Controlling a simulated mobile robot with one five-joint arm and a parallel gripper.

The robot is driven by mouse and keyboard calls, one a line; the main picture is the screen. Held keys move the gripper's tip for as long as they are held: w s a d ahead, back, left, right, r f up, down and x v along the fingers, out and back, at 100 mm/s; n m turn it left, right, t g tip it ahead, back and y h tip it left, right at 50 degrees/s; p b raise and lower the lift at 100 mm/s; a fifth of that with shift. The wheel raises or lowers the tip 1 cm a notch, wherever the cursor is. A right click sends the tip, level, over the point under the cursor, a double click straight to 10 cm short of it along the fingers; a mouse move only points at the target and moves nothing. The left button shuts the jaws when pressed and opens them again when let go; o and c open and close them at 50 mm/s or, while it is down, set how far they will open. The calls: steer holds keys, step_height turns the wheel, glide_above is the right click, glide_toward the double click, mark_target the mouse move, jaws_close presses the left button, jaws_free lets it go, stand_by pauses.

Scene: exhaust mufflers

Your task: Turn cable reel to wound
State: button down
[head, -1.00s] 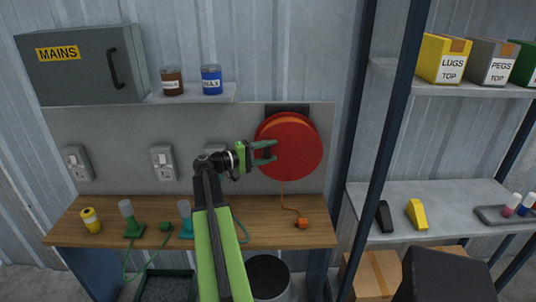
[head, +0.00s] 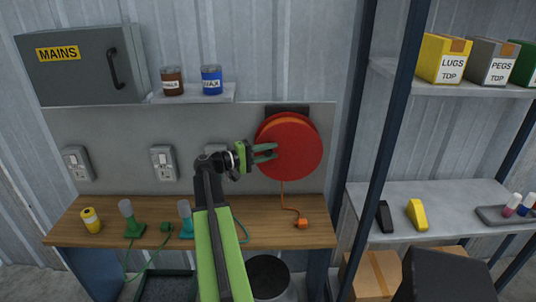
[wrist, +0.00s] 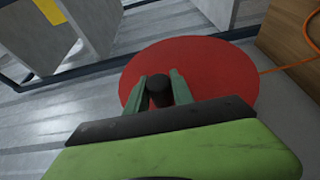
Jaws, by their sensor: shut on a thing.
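The cable reel (head: 300,150) is a round red disc on the wall panel above the right end of the bench. An orange cable (head: 284,200) hangs from it to an orange plug (head: 302,223) on the bench top. In the wrist view the red reel face (wrist: 215,75) carries a dark round knob (wrist: 159,92). My gripper (head: 270,152) reaches the left part of the reel face. In the wrist view its green fingers (wrist: 165,92) stand on either side of the knob, shut on it.
The wooden bench (head: 75,225) holds a yellow can (head: 91,220) and green-based items at left. A brown jar (head: 172,81) and blue jar (head: 211,79) stand on a small shelf. A dark post (head: 390,130) and grey shelving (head: 450,200) stand right of the reel.

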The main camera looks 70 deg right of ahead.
stand_by(0.8)
steer(key=shift+a+f, duration=0.1)
steer(key=shift+a, duration=0.2)
steer(key=shift+s+d+g+b, duration=0.1)
steer(key=shift+g+b, duration=0.2)
steer(key=shift+b, duration=0.1)
